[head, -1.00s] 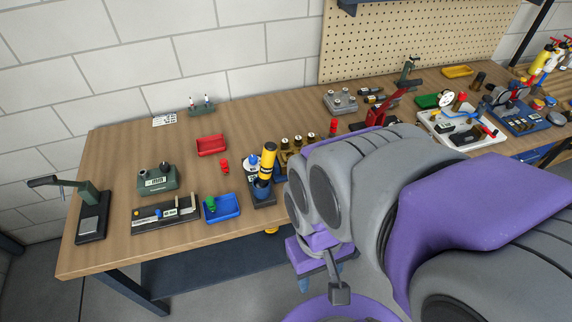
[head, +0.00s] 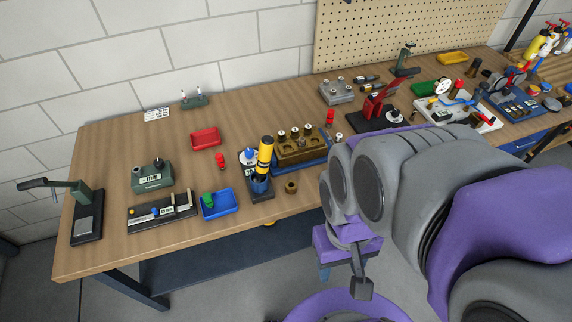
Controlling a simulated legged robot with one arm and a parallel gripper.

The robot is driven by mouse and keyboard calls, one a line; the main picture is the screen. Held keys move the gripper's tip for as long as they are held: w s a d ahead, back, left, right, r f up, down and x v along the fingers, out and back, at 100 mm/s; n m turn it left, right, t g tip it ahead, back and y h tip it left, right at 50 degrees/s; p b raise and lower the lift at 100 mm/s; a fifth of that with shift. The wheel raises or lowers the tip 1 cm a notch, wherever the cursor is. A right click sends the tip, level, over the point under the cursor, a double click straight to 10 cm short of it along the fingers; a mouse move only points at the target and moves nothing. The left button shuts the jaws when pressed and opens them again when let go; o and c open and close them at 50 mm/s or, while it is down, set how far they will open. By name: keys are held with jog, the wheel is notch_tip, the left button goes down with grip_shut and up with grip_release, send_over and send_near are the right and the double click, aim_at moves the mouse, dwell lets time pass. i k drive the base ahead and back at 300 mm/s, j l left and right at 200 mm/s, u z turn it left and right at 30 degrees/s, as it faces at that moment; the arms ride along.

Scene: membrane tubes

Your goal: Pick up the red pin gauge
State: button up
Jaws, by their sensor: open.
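Two small upright red pieces could be the red pin gauge, and I cannot tell which it is. One red piece (head: 220,160) stands on the wooden bench just in front of the red tray (head: 206,138). The other red piece (head: 330,116) stands further back, left of the red-handled press. My gripper (head: 343,280) hangs in front of the bench's front edge, low and right of both pieces. It is open, with nothing visible between its fingers, and touches neither piece.
A blue tray (head: 219,204) with a green piece, a yellow-and-black cylinder (head: 265,155) and a brass block (head: 300,148) stand near the front edge. A grey-green box (head: 152,177) is further left. Bare wood (head: 120,145) shows at the back left.

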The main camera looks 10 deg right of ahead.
aim_at(219, 157)
jog(key=i+u, duration=0.15)
jog(key=u, duration=0.3)
jog(key=i+l+u, duration=0.15)
jog(key=u, duration=0.3)
jog(key=i+l+u, duration=0.15)
jog(key=u, duration=0.35)
